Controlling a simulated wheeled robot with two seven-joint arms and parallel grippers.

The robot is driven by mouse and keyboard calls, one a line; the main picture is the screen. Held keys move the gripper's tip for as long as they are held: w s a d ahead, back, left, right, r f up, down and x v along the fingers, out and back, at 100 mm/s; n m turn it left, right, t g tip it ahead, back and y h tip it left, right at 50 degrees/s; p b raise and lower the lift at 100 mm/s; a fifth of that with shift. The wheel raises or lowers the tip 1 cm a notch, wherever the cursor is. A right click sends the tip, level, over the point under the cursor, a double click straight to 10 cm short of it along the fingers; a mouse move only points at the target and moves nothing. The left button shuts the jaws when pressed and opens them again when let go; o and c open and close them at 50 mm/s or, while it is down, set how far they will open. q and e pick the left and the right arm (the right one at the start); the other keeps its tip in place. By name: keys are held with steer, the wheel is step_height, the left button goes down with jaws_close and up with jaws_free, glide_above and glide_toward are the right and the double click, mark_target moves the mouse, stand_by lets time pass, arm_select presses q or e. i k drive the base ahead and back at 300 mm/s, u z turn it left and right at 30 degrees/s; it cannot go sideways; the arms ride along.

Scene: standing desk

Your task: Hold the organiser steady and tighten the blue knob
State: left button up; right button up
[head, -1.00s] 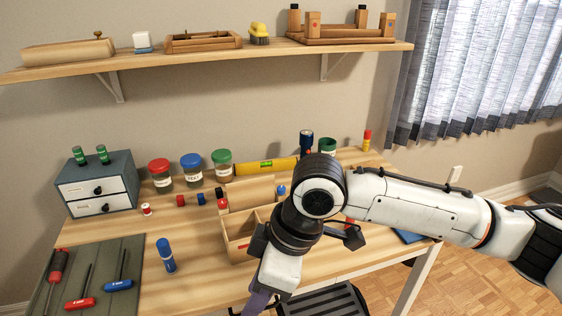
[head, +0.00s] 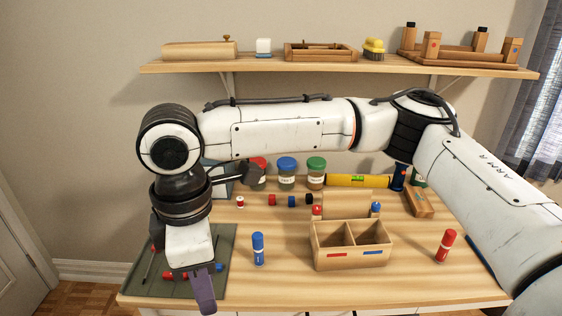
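The organiser (head: 350,258) is a light wooden box with two open compartments, upright on the desk right of centre. Red and blue strips mark its front. A blue knob (head: 376,207) shows at its back right corner and a red knob (head: 317,211) at its back left. I cannot tell how tight the blue knob is. My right gripper (head: 204,296) points down at the left, over the green mat and well left of the organiser. Its purple fingers overlap, so their opening is unclear. My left gripper is out of view.
The green mat (head: 226,250) holds screwdrivers, partly hidden by my arm. Jars (head: 287,175) and a yellow level (head: 357,180) line the back, below a shelf (head: 300,66).

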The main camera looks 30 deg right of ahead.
mark_target(376, 206)
steer(key=u, duration=1.5)
steer(key=k, duration=1.65)
steer(key=z, duration=1.8)
steer(key=i, duration=1.5)
